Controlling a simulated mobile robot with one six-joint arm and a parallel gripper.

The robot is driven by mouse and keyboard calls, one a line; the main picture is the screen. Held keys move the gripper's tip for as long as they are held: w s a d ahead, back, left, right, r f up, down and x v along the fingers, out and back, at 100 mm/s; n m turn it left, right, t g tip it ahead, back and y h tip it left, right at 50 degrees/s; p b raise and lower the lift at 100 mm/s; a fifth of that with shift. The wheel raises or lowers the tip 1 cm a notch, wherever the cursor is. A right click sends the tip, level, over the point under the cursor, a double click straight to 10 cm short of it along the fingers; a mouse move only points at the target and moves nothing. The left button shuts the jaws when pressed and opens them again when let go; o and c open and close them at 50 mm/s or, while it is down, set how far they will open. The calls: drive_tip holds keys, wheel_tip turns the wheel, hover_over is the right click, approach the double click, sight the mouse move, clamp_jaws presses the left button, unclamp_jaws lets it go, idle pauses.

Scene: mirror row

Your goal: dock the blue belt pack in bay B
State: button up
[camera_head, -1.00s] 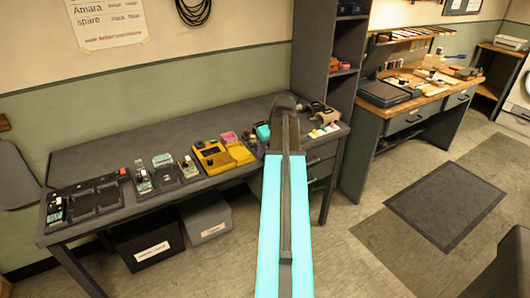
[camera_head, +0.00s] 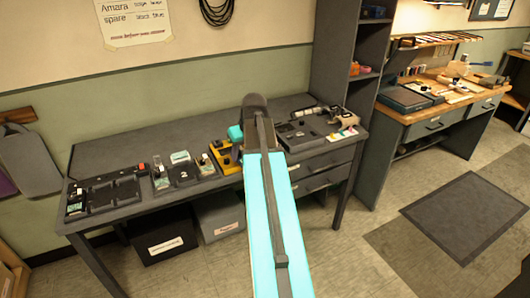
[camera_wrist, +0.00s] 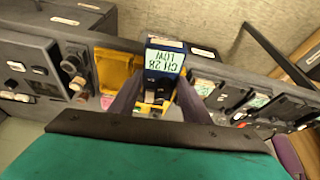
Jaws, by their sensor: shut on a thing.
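The blue belt pack (camera_wrist: 167,44) is between the two fingers of my gripper (camera_wrist: 158,98) in the wrist view. Its pale label reads "CH 28 LOW" upside down. My gripper is shut on it, above the bench near a yellow tray (camera_wrist: 112,68). In the head view my arm hides the pack and most of the gripper. A black dock with several bays (camera_head: 128,190) lies at the bench's left end, with a small device in its left part. It shows partly at the right of the wrist view (camera_wrist: 287,108). I cannot read which bay is B.
The grey bench (camera_head: 185,142) holds small stands with devices (camera_head: 182,173) between the dock and the yellow tray (camera_head: 226,156). A dark tray (camera_head: 300,134) and other gear lie to the right, beside a tall shelf (camera_head: 334,75). Bins (camera_head: 160,242) stand underneath.

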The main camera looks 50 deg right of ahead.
drive_tip(key=w+a+r+n, duration=0.1)
drive_tip(key=w+a+r, duration=0.2)
drive_tip(key=a, duration=1.8)
drive_tip(key=w+a+r+n+y, duration=0.1)
drive_tip(key=w+a, duration=0.4)
drive_tip(key=a, duration=1.6)
wheel_tip(320, 180, up, 2)
drive_tip(key=shift+a+r+n, duration=0.2)
drive_tip(key=shift+a+n, duration=0.1)
drive_tip(key=shift+n, duration=0.3)
drive_tip(key=shift+d, duration=0.1)
